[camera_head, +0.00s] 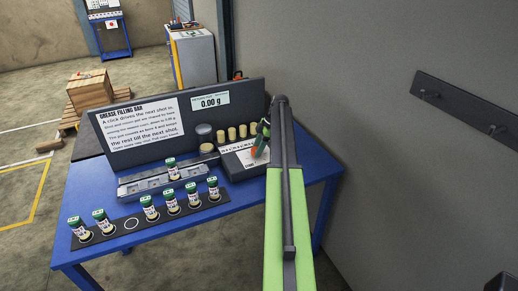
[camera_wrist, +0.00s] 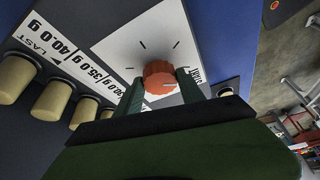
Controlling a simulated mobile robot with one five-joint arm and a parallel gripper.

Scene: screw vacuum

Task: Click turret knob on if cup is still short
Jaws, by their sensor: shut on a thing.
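The orange-red turret knob (camera_wrist: 160,77) stands on a white dial plate (camera_wrist: 130,48) with dark tick marks in the wrist view. My gripper (camera_wrist: 161,90) is shut on the knob, a dark green finger on each side. A pale line shows on the knob's face. In the head view my gripper (camera_head: 263,138) is over the dial plate, and the knob (camera_head: 257,152) is partly hidden. A green-capped cup (camera_head: 172,169) stands on the grey rail behind the front rack. The display (camera_head: 209,100) reads 0.00 g.
A row of tan cylinders (camera_head: 231,134) stands behind the dial, beside gram labels. Several green-capped cups (camera_head: 150,208) stand in the dark front rack (camera_head: 112,236), which has an empty ring. A sign board (camera_head: 140,124) rises behind. The blue table (camera_head: 240,198) is bare at the right front.

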